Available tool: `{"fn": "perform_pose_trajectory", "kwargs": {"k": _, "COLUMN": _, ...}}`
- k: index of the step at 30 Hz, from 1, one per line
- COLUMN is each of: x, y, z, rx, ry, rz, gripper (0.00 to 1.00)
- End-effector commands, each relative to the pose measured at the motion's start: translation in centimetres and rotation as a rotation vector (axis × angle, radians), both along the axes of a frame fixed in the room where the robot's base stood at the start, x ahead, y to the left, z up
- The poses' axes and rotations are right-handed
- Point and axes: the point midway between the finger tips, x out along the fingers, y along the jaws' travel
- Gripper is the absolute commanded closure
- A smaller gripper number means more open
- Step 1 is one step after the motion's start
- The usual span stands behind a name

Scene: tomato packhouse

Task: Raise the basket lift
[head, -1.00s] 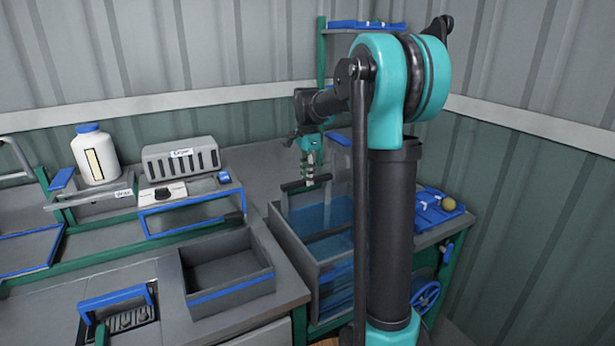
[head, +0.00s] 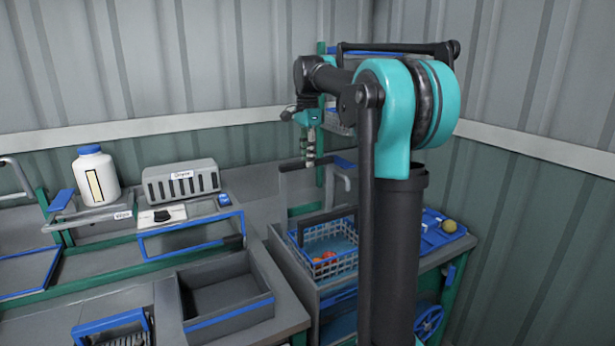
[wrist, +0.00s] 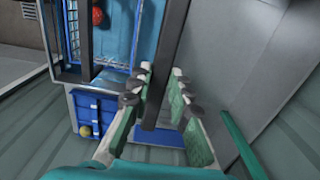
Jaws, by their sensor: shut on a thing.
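The wire basket (head: 345,264), pale mesh with a blue rim band, stands raised at the top of the grey tank (head: 281,247). Red tomatoes (head: 328,257) lie in it, and one also shows in the wrist view (wrist: 97,17). My gripper (head: 309,163) is above the tank's back left, pointing down. In the wrist view my gripper (wrist: 160,88) has its fingers on both sides of a dark bar (wrist: 166,70) and is shut on it. The bar's ends and its join to the basket cannot be made out. My arm hides the tank's right part.
A blue tray (head: 432,238) with a yellow ball (head: 449,226) lies right of the tank. An empty grey bin (head: 228,312), a slotted grey box (head: 181,184) and a white jar (head: 96,177) are on the left. A corrugated wall stands close behind.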

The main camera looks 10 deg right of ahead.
Motion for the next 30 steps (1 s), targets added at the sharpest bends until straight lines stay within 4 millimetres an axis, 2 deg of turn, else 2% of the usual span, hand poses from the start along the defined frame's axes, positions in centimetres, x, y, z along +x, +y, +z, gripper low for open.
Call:
{"fn": "perform_pose_trajectory", "kwargs": {"k": 3, "x": 0.0, "y": 0.0, "z": 2.1, "rx": 0.000, "ry": -0.001, "rz": 0.000, "gripper": 1.00}}
{"fn": "perform_pose_trajectory", "kwargs": {"k": 9, "x": 0.0, "y": 0.0, "z": 4.0, "rx": 0.000, "ry": -0.001, "rz": 0.000, "gripper": 1.00}}
{"fn": "perform_pose_trajectory", "kwargs": {"k": 24, "x": 0.1, "y": 0.0, "z": 4.7, "rx": 0.000, "ry": -0.003, "rz": 0.000, "gripper": 1.00}}
{"fn": "perform_pose_trajectory", "kwargs": {"k": 25, "x": 0.1, "y": 0.0, "z": 4.7, "rx": 0.000, "ry": -0.003, "rz": 0.000, "gripper": 0.78}}
{"fn": "perform_pose_trajectory", "kwargs": {"k": 29, "x": 0.1, "y": 0.0, "z": 4.7, "rx": 0.000, "ry": -0.002, "rz": 0.000, "gripper": 0.62}}
{"fn": "perform_pose_trajectory", "kwargs": {"k": 30, "x": 0.1, "y": 0.0, "z": 4.7, "rx": 0.000, "ry": -0.002, "rz": 0.000, "gripper": 0.60}}
